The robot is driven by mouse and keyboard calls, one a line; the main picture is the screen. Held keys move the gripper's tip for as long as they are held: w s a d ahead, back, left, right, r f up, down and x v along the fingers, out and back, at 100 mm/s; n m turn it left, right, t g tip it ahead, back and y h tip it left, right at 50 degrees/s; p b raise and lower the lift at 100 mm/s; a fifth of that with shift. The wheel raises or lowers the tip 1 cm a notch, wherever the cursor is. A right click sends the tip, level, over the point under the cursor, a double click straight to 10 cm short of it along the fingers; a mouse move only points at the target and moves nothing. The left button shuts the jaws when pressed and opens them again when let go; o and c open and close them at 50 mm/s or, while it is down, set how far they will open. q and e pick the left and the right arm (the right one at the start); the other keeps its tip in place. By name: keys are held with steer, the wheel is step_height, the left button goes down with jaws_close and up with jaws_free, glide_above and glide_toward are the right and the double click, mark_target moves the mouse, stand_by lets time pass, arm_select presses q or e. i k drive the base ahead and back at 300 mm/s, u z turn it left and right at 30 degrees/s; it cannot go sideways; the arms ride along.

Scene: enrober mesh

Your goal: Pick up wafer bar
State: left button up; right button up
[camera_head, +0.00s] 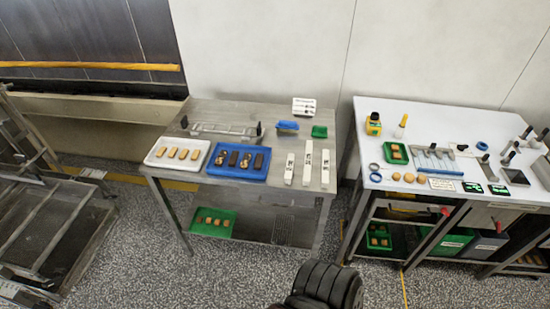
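Several tan wafer bars (171,152) lie side by side in a white tray (150,161) on the left part of the metal table. A blue tray (229,173) just right of it holds several dark brown bars (246,161) and some lighter, patterned pieces. No gripper can be made out in the head view. A black ribbed part of my own body shows at the bottom edge.
Long white strips (307,162) lie right of the blue tray on the metal table (275,191). A wire rack, a blue container (288,126) and a green one (320,131) stand behind. A crowded white table (425,112) stands at right. Speckled floor in front is clear.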

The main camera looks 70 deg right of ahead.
mark_target(246, 160)
steer(key=z, duration=1.85)
